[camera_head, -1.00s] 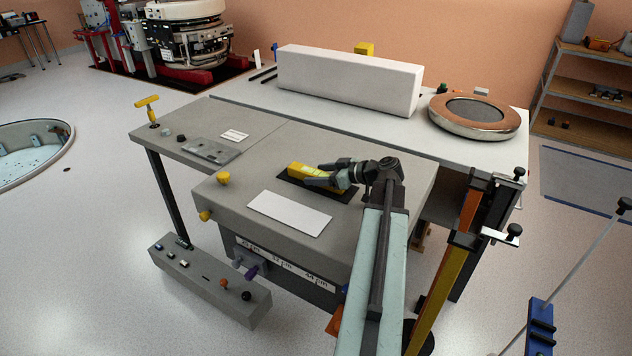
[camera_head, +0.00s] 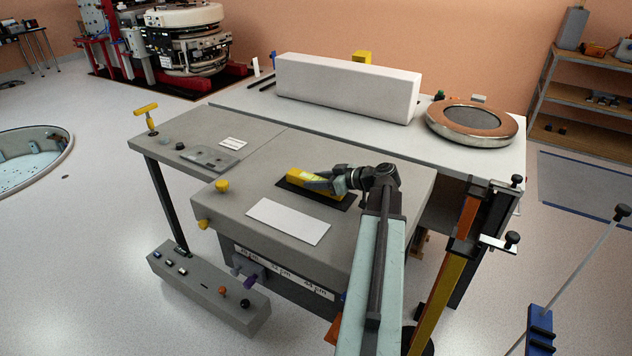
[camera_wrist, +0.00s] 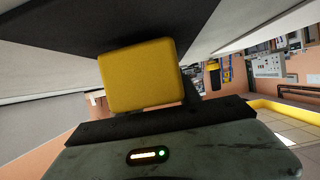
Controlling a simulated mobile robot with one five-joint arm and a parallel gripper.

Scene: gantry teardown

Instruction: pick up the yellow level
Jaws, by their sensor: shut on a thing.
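The yellow level (camera_head: 298,174) is a short yellow bar on a dark mat (camera_head: 337,202) on the grey table top. My gripper (camera_head: 322,182) reaches it from the right and is shut on it, with its fingers around the level's middle and right part. The level's end shows as a yellow block in the wrist view (camera_wrist: 141,76), close to the dark edge of a jaw. The level looks to be on the mat or just over it; I cannot tell if there is a gap.
A white sheet (camera_head: 288,221) lies in front of the mat. A long white block (camera_head: 345,87) and a copper-rimmed disc (camera_head: 472,120) stand at the back. A yellow knob (camera_head: 222,186) is at the table's left, and a flat grey plate (camera_head: 212,158) lies farther left.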

